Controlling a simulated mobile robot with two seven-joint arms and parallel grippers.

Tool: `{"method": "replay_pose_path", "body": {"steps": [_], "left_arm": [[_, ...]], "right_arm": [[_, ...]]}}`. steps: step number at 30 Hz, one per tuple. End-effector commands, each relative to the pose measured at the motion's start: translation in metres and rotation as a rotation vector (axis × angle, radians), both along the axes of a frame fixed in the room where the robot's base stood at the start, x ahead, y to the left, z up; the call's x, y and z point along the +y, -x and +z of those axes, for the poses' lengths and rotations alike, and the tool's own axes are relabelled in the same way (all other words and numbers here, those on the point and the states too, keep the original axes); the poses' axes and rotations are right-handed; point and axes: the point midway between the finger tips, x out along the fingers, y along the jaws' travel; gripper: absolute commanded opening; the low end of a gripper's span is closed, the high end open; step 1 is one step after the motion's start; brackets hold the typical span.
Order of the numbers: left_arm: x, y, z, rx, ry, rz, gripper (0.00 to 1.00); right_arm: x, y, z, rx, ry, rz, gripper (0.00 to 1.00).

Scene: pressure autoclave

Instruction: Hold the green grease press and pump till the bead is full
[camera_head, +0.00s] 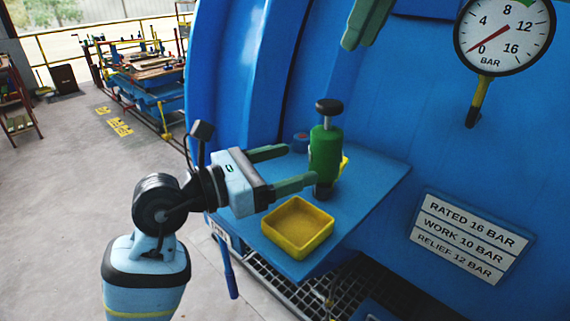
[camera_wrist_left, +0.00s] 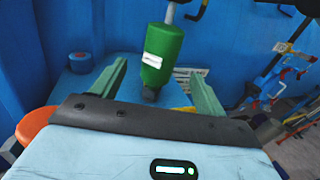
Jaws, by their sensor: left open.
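The green grease press (camera_head: 325,150) stands upright on a blue shelf (camera_head: 372,180), with a black knob on a grey rod at its top. The press also shows in the left wrist view (camera_wrist_left: 163,48), with a white label; its top is cut off there. My left gripper (camera_head: 300,166) is open, its green fingers level and pointing at the press's lower body. In the left wrist view the fingers (camera_wrist_left: 158,72) lie on either side of the press, not closed on it. My right gripper's green fingers (camera_head: 367,22) hang at the top edge, mostly cut off. I cannot make out a bead.
A yellow tray (camera_head: 271,233) sits at the shelf's front. A blue roll (camera_wrist_left: 80,62) stands behind the press. A pressure gauge (camera_head: 505,32) reads near 0, above a rating plate (camera_head: 468,237). An orange object (camera_wrist_left: 36,124) is at the wrist view's left.

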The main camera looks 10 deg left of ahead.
Motion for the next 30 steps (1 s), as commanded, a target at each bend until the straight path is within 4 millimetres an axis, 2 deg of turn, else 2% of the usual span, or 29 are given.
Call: {"method": "replay_pose_path", "body": {"steps": [5, 18, 30], "left_arm": [[-0.009, -0.007, 0.0, 0.0, 0.003, -0.001, 0.74], [-0.056, -0.04, 0.0, 0.0, 0.002, -0.002, 0.74], [-0.064, -0.046, 0.0, -0.002, 0.001, -0.002, 0.74]], "right_arm": [[0.0, 0.0, 0.0, 0.0, 0.0, 0.0, 0.36], [0.0, 0.0, 0.0, 0.0, 0.0, 0.0, 0.36], [0.0, 0.0, 0.0, 0.0, 0.0, 0.0, 0.36]]}}
